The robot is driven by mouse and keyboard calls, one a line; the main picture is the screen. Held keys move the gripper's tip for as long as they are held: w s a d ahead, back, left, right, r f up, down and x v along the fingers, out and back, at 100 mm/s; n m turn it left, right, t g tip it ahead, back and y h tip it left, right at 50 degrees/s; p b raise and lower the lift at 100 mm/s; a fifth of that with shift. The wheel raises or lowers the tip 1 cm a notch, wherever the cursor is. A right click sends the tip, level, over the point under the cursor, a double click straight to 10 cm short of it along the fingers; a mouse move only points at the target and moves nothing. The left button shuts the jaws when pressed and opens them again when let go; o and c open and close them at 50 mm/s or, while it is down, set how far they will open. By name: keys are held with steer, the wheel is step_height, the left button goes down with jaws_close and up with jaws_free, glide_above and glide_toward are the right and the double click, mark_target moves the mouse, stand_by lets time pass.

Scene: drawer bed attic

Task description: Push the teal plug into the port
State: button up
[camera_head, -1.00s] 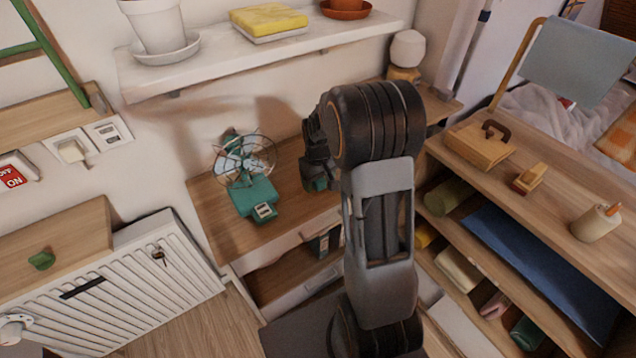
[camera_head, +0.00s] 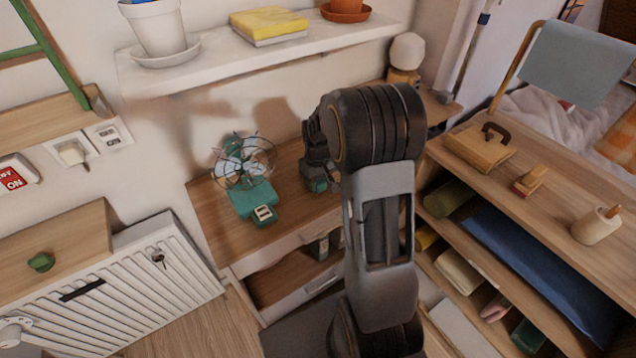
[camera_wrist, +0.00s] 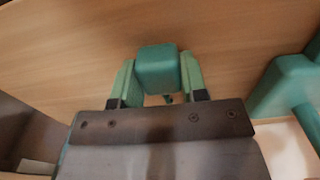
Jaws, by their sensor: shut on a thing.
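In the wrist view, the teal plug (camera_wrist: 157,68) sits between the two green-padded fingers of my gripper (camera_wrist: 157,84), which is shut on it. A wood surface lies beyond it. In the head view, my gripper (camera_head: 317,158) is over the desk, partly hidden by my arm, with a bit of the plug (camera_head: 318,186) below it. To its left, the teal base of a fan (camera_head: 252,198) has a white slotted port (camera_head: 264,214) at its front. The plug is apart from this port. The plug's front end is hidden.
A wire-caged fan (camera_head: 243,160) rises from the teal base on the wooden desk (camera_head: 290,212). A white shelf (camera_head: 255,55) with pots runs above. A slotted wall plate (camera_head: 109,135) is at left. A wooden shelf unit (camera_head: 545,205) stands at right.

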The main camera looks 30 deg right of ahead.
steer(key=shift+r, duration=0.45)
step_height(320, 180, up, 2)
steer(key=shift+a+r, duration=0.1)
steer(key=shift+r, duration=0.15)
steer(key=s+a+r+p, duration=0.1)
steer(key=s+a+r, duration=0.7)
steer(key=a, duration=0.3)
steer(key=shift+s+r, duration=0.25)
steer(key=shift+r, duration=0.4)
